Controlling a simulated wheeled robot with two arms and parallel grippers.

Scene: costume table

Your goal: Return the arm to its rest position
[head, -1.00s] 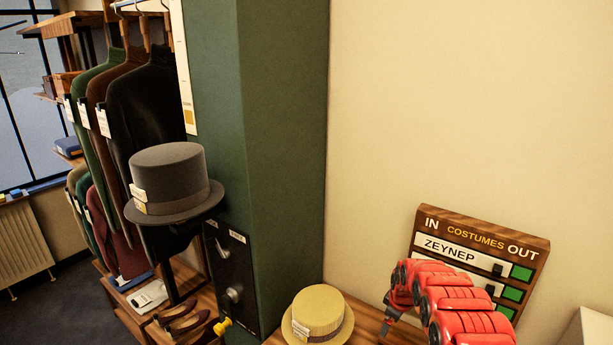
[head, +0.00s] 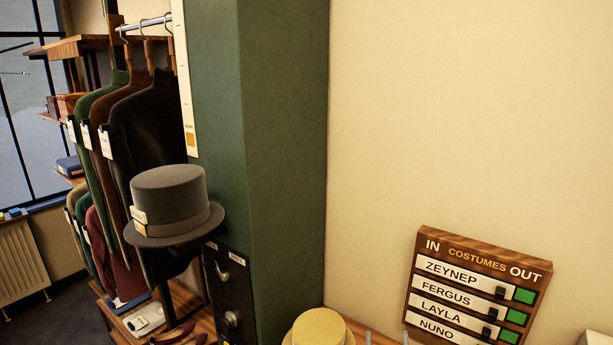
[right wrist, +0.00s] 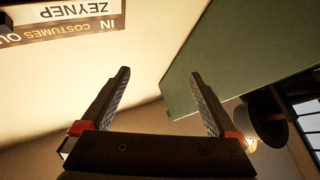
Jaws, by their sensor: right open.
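My right gripper (head: 386,337) shows only as fingertips at the bottom edge of the head view, left of the costumes board. In the right wrist view the right gripper (right wrist: 159,73) is open, with nothing between its fingers. The rest of my right arm is out of the head view. My left gripper is not in view.
The IN/OUT costumes board (head: 484,262) with name rows stands at the right; it also shows upside down in the right wrist view (right wrist: 62,22). A straw hat (head: 318,330) sits at the bottom, partly cut off. A grey top hat (head: 170,205) is by the green pillar (head: 285,150). Clothes hang at left.

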